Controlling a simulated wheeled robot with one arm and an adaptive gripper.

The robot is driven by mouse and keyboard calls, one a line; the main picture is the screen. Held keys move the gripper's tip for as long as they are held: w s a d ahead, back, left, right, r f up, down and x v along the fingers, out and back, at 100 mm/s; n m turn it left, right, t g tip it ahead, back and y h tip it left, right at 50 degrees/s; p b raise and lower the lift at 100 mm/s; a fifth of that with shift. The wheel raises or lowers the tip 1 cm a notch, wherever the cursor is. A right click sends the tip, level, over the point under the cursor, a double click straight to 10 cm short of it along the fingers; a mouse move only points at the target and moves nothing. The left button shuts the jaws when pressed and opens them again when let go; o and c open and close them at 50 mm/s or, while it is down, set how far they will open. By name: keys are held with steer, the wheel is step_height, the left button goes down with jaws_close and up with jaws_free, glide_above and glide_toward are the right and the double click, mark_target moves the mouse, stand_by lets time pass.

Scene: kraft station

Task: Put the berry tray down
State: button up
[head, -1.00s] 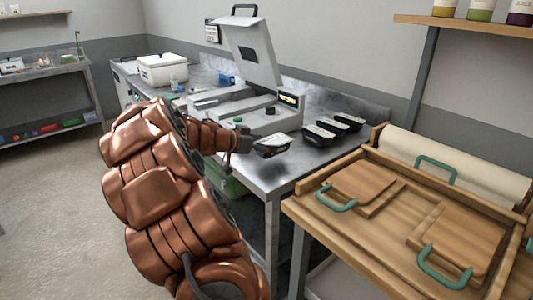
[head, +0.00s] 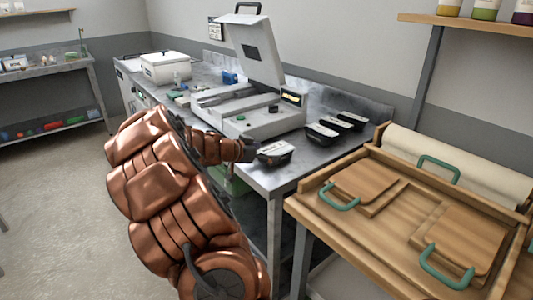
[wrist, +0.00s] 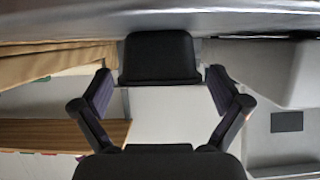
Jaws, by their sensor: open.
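The berry tray (head: 275,153), a black tray with a pale printed lid, sits level on the steel counter (head: 285,178) near its front edge. My gripper (head: 249,151) is just left of it in the head view, small and partly hidden by my arm. In the wrist view, my gripper (wrist: 159,82) is open, its two fingers spread wide. The black tray (wrist: 159,57) is just ahead of the fingertips, against the grey counter surface at the top, with gaps on both sides. Its contents cannot be made out.
Several similar black trays (head: 320,133) stand behind and to the right. A sealing machine (head: 250,112) with a raised lid stands to the left. A wooden bench (head: 390,222) with green-handled boards is at the right. Some bare counter lies between the tray and the others.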

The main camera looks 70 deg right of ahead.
stand_by(0.3)
steer(key=b+v, duration=0.1)
steer(key=v, duration=1.1)
steer(key=shift+b, duration=0.35)
steer(key=s+a+f+n+t+y, duration=0.1)
steer(key=s+a+f+n+y, duration=0.2)
steer(key=a+n, duration=0.5)
steer(key=s+a+f+n+t+y, duration=0.2)
steer(key=a+n, duration=0.6)
steer(key=a, duration=1.5)
steer(key=s+a+f+n+t+y, duration=0.1)
steer(key=s+a+f+n+y, duration=0.5)
steer(key=a, duration=1)
steer(key=shift+s+a+n+t+y, duration=0.35)
steer(key=shift+s+n, duration=0.35)
steer(key=shift+n, duration=0.3)
steer(key=shift+d+f, duration=0.1)
steer(key=shift+d, duration=0.05)
